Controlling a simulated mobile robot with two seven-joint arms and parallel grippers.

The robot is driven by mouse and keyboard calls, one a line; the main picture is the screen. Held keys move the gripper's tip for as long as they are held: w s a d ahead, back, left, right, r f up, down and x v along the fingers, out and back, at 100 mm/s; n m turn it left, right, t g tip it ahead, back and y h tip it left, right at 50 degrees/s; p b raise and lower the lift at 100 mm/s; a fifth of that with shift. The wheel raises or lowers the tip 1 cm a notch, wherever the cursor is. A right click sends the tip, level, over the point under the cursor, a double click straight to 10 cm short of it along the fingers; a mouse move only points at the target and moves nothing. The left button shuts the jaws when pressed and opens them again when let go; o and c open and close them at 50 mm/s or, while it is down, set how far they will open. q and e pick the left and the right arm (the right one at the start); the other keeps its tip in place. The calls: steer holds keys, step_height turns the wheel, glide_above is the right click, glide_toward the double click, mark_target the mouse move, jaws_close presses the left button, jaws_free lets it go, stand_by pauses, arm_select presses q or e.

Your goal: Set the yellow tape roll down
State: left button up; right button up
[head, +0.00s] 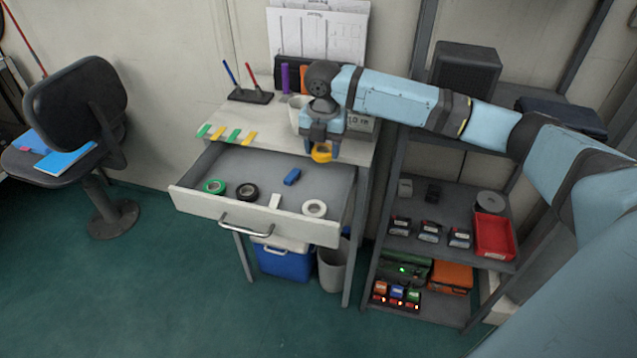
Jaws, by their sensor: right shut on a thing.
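The yellow tape roll (321,153) hangs in my right gripper (321,144), which points down and is shut on it. The roll is held near the right back edge of the open drawer (196,204), by the small desk's top. I cannot tell its exact height above the drawer. In the drawer lie a green tape roll (215,187), a black tape roll (247,191), a white tape roll (314,208), a blue block-like item (292,176) and a small white item (275,201). My left gripper is out of view.
The desk top (265,126) bears several coloured tags at its left front and a pen stand (250,96). A shelf rack (455,215) with a red tray (494,236) stands at right. An office chair (78,120) is at left. The drawer's middle has bare room.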

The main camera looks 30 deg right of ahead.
step_height(320, 180, down, 4)
steer(key=b, duration=0.2)
glide_above(323, 193)
step_height(323, 193, down, 6)
steer(key=shift+w+r, duration=0.1)
steer(key=shift+r, duration=0.1)
steer(key=shift+f, duration=0.4)
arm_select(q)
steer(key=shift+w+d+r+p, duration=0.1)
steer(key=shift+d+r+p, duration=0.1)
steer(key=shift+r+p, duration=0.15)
arm_select(e)
steer(key=shift+f, duration=0.55)
steer(key=o, duration=1)
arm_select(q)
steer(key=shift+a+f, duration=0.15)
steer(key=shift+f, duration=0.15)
